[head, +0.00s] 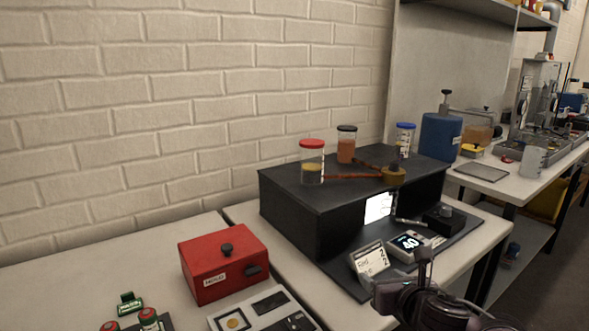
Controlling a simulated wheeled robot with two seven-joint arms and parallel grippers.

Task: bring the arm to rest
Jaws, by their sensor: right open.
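My right gripper (405,278) is at the bottom, right of centre, with its dark arm coming in from the lower edge. It is open, and I see nothing between its fingers. It shows in front of the black bench unit's front edge, near a small display reading 40 (408,242) and a tilted card (370,262). On the black unit (293,218) stand a red-lidded jar (312,165), a black-lidded jar (346,147) and a blue-lidded jar (404,140). My left gripper is not in view.
A red box (224,262) with a black knob stands on the left table, behind a grey device (262,316). Small green and red items (130,303) lie at lower left. A blue container (440,135) stands on the back bench. Bare tabletop shows left of the red box.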

